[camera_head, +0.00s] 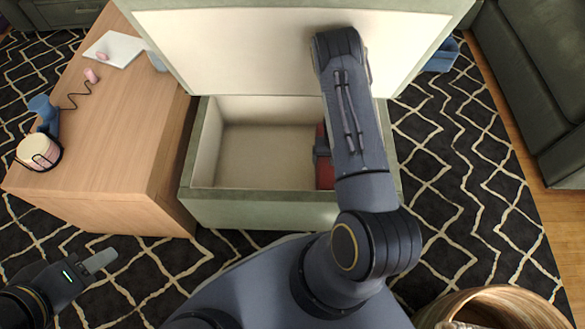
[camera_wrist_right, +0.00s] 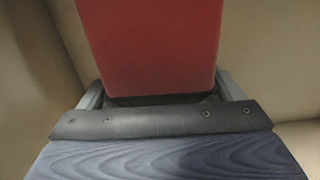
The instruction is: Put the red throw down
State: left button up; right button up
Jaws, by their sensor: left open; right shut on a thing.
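The red throw (camera_head: 325,172) is inside the open green storage ottoman (camera_head: 260,208), at its right end. It is mostly hidden behind my right arm in the head view. In the right wrist view the red throw (camera_wrist_right: 150,45) fills the space between the fingers of my right gripper (camera_wrist_right: 160,98), which is shut on it. The box's cream inner walls surround it there. Whether the throw touches the box floor I cannot tell. My left gripper (camera_head: 98,262) is open and empty, low at the left, above the patterned rug.
The ottoman's raised lid (camera_head: 240,50) stands behind the box. A wooden table (camera_head: 110,130) with a white cup, a blue object and a white sheet stands close on the left. A woven basket (camera_head: 500,305) is at the lower right. The left part of the box floor is bare.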

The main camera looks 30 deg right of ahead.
pick_arm(q)
jog(key=shift+r, duration=0.3)
pick_arm(e)
jog(key=shift+w+a+f, duration=0.55)
jog(key=shift+w+a, duration=0.3)
jog(key=shift+a, duration=1.25)
jog(key=shift+w+a+f, duration=0.6)
jog(key=shift+w+a, duration=0.3)
jog(key=shift+a, duration=1.15)
jog(key=shift+w+a+f, duration=0.55)
jog(key=shift+w+a, duration=0.3)
jog(key=shift+a, duration=1.25)
pick_arm(q)
jog(key=shift+f, duration=0.1)
pick_arm(e)
jog(key=shift+f, duration=0.2)
jog(key=o, duration=1.1)
jog(key=shift+r, duration=0.15)
